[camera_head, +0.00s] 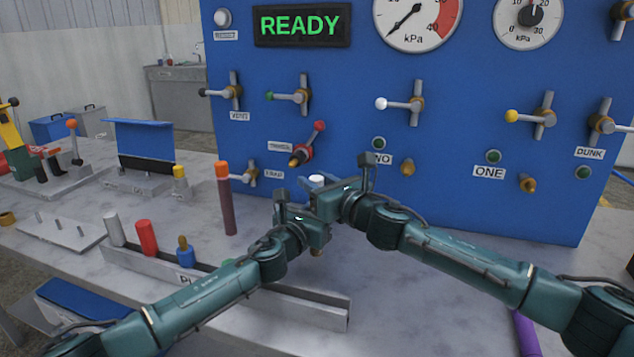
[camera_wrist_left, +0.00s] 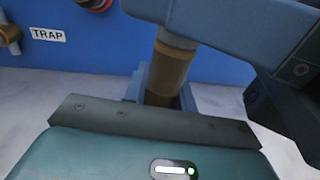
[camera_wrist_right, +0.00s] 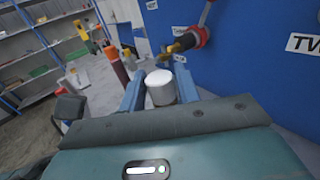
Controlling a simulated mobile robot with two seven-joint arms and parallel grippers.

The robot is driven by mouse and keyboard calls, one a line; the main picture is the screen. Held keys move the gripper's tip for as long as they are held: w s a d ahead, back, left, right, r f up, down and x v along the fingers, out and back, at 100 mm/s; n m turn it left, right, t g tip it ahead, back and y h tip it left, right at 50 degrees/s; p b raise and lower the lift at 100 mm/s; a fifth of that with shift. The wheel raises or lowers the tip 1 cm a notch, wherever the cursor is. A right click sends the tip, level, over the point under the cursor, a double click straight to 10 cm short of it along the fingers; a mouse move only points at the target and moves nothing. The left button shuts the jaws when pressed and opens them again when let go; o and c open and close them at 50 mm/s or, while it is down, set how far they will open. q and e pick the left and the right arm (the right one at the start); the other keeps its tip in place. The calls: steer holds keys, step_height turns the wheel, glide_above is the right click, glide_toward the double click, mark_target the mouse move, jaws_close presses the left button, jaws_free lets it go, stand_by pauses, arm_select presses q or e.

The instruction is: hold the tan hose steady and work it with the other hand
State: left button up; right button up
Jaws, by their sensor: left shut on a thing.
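The tan hose (camera_wrist_left: 170,72) stands upright in the left wrist view, with a grey collar at its upper end. My left gripper (camera_head: 310,226) is shut on it. In the head view only a small tan piece (camera_head: 317,252) shows below the grippers; the rest is hidden. A white cylindrical cap (camera_wrist_right: 160,88) sits on top of the hose's line; it also shows in the head view (camera_head: 316,178). My right gripper (camera_head: 328,197) is just above the left one, its blue fingers open on either side of the cap. I cannot tell whether they touch it.
A blue panel (camera_head: 430,195) with valves and gauges stands close behind the grippers. A metal rack (camera_head: 320,307) with coloured plugs lies in front on the left. A tall dark red cylinder (camera_head: 227,205) stands left of the grippers. A purple object (camera_head: 526,335) lies at the front right.

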mark_target(317, 178)
steer(key=c, duration=0.6)
steer(key=shift+r, duration=0.7)
stand_by(0.4)
steer(key=shift+r, duration=2.15)
steer(key=shift+r, duration=1.55)
arm_select(q)
steer(key=o, duration=1.1)
